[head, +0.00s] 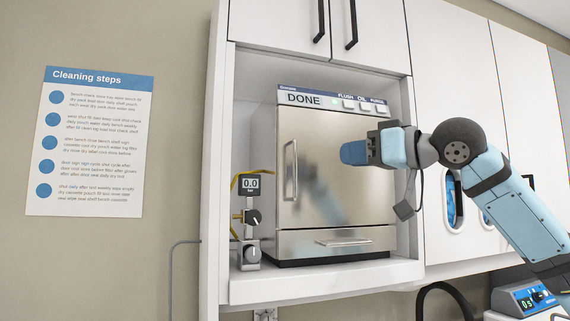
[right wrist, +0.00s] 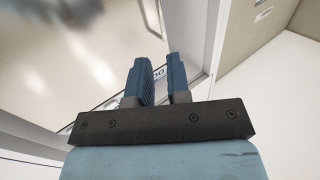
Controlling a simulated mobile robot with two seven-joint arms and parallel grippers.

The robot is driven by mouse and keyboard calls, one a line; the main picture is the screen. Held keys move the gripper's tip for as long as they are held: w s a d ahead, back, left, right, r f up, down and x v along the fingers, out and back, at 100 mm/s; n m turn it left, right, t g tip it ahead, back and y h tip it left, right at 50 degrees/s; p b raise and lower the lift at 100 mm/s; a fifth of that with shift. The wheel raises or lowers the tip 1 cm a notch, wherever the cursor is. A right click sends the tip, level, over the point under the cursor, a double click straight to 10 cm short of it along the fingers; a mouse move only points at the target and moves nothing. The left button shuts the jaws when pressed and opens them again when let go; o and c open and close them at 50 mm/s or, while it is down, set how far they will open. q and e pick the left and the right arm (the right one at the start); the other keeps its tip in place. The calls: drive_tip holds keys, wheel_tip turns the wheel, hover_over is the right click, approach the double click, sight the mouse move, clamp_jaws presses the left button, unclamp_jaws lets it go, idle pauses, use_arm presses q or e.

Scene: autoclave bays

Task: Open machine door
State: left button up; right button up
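The machine (head: 337,170) is a steel autoclave in a white cabinet bay, its display reading DONE. Its brushed metal door (head: 325,195) looks closed. A vertical bar handle (head: 290,170) is on the door's left side; a bar that looks like it shows in the right wrist view (right wrist: 150,15). My right gripper (head: 352,152) is in front of the door's upper right, to the right of the handle and apart from it. In the right wrist view its two blue fingers (right wrist: 160,75) stand apart with nothing between them. My left gripper is not in view.
A pressure gauge with knobs (head: 251,220) stands left of the machine. A drawer-like lower panel (head: 340,241) with its own handle is below the door. Cabinet doors with black handles (head: 285,22) are above. A cleaning poster (head: 90,140) hangs on the left wall.

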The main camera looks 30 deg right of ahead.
drive_tip(key=p, duration=0.2)
hover_over(295, 194)
drive_tip(key=shift+w+d, duration=0.15)
drive_tip(key=shift+w, duration=0.1)
drive_tip(key=shift+c, duration=0.2)
clamp_jaws()
